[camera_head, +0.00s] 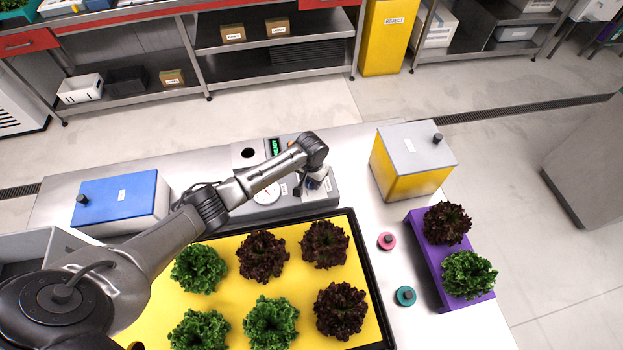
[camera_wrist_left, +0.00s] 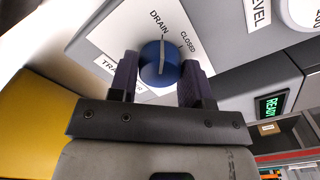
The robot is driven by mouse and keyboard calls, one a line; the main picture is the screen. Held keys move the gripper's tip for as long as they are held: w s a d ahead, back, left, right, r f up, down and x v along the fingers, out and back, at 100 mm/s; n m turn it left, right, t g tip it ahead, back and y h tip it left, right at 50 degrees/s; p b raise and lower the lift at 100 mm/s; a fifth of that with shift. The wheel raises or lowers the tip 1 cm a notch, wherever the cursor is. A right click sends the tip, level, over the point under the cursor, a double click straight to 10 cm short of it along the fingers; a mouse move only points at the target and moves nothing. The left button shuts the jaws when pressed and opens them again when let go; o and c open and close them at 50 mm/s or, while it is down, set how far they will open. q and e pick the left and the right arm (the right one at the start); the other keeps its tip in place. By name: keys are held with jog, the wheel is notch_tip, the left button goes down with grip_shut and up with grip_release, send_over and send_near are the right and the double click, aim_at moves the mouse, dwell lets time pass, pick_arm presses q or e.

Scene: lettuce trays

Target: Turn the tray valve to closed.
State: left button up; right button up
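The tray valve is a round blue knob (camera_wrist_left: 160,65) with a pale pointer line on a white label plate (camera_wrist_left: 115,40). The plate is marked DRAIN and CLOSED. The pointer stands near the DRAIN side, left of the CLOSED mark in the left wrist view. My left gripper (camera_wrist_left: 160,78) has one dark finger on each side of the knob, close against its sides, and appears shut on it. In the head view my left gripper (camera_head: 313,182) reaches down at the right end of the grey control box (camera_head: 335,200); the knob is mostly hidden there. My right gripper is out of view.
The black-rimmed yellow tray (camera_head: 222,238) with several lettuces lies in front of the box. A blue-lidded box (camera_head: 120,195) is left; a yellow box (camera_head: 415,160) and a purple tray (camera_head: 430,260) with two lettuces are right. The wrist view shows a green READY display (camera_wrist_left: 270,106).

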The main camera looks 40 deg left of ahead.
pick_arm(q)
jog(key=c, duration=0.4)
jog(key=m+p, duration=0.1)
jog(key=m, duration=0.2)
jog(key=shift+r+p, duration=0.1)
jog(key=shift+p, duration=0.25)
jog(key=m, duration=0.3)
jog(key=shift+p, duration=0.4)
jog(key=shift+m, duration=2)
